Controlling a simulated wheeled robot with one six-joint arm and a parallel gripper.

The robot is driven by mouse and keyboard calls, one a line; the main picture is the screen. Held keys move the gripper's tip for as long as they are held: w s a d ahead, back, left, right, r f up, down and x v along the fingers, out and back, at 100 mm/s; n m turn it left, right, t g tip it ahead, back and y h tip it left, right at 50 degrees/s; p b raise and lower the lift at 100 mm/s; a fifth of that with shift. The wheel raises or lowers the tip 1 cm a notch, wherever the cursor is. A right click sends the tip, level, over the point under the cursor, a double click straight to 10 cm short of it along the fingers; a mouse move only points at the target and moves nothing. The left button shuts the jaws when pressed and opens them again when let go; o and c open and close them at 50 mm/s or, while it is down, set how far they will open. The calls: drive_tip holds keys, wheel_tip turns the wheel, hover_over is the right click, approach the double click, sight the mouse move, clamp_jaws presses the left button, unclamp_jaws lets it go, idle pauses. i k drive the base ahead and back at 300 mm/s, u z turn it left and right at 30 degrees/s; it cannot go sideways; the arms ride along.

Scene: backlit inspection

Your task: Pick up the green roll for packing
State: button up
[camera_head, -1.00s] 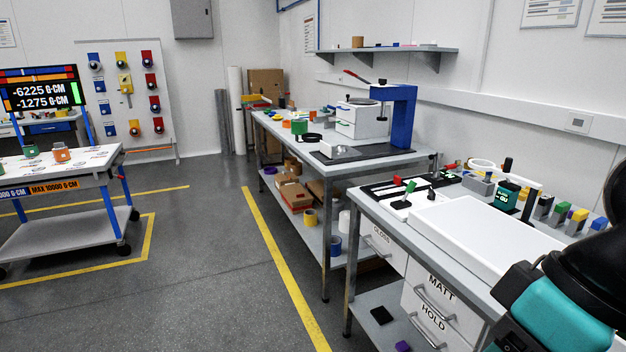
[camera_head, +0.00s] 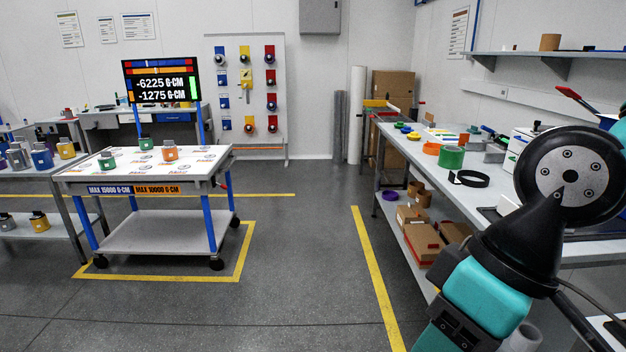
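A green roll (camera_head: 451,157) stands on the long grey workbench (camera_head: 404,143) at the right. An orange ring (camera_head: 432,148) lies just behind it, and a black ring (camera_head: 470,179) lies in front of it, towards me. My arm's teal and black links fill the lower right, close to the camera. My gripper's fingers are not in view.
A wheeled cart (camera_head: 150,228) with a display stands at the left inside yellow floor lines. Open grey floor (camera_head: 300,270) lies between it and the bench. Cardboard boxes (camera_head: 421,239) fill the bench's lower shelf. A wall shelf (camera_head: 545,52) hangs above the bench.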

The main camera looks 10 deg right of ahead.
sight(451, 158)
drive_tip(key=i, duration=2.05)
drive_tip(key=z, duration=0.45)
drive_tip(key=i, duration=1.95)
drive_tip(key=z, duration=0.45)
